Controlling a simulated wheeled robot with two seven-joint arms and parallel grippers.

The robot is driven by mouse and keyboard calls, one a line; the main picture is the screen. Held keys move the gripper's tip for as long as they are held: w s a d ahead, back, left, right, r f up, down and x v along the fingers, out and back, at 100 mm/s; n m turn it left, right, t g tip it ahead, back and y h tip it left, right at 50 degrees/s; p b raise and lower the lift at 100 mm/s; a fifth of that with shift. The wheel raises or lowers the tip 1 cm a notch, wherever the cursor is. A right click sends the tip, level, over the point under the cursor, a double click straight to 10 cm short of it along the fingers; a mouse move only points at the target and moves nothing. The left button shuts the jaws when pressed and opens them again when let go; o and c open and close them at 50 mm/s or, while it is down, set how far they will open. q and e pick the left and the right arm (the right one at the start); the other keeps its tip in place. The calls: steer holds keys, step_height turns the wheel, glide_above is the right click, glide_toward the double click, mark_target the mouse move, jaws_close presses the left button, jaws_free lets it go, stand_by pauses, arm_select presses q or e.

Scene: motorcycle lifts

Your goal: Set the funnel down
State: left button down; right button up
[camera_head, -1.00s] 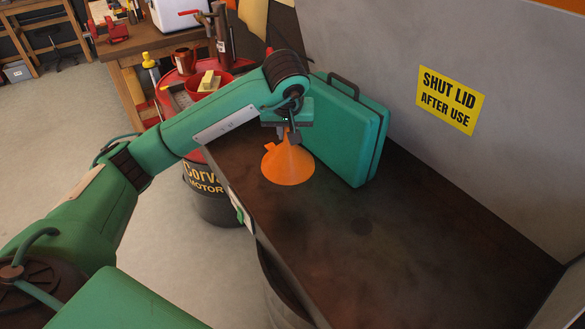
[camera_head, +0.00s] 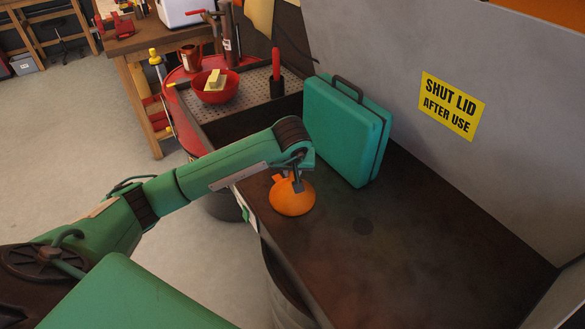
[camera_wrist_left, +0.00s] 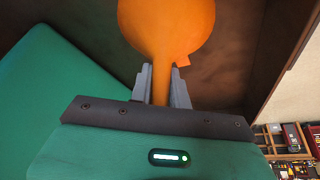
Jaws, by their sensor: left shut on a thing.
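An orange funnel (camera_head: 292,199) shows over the left part of the dark brown bench surface (camera_head: 400,240). My left gripper (camera_head: 298,184) is shut on it. In the left wrist view, the funnel's narrow stem (camera_wrist_left: 160,85) lies between the two grey fingers, and its wide round cone (camera_wrist_left: 168,25) points away from the gripper. A small orange tab shows at the cone's edge. I cannot tell whether the funnel touches the surface. My right gripper is not in view.
A green case (camera_head: 345,130) stands upright just behind the funnel, against the grey wall with a yellow sign (camera_head: 451,105). A perforated tray (camera_head: 255,92) with a red-handled tool and a red bowl (camera_head: 214,92) lie farther back. The surface to the right is clear.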

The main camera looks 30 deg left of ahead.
arm_select(q)
steer(key=shift+f, duration=0.15)
steer(key=c, duration=1.3)
jaws_free()
steer(key=shift+r, duration=0.35)
steer(key=shift+b+v, duration=1.45)
steer(key=shift+v, duration=4.4)
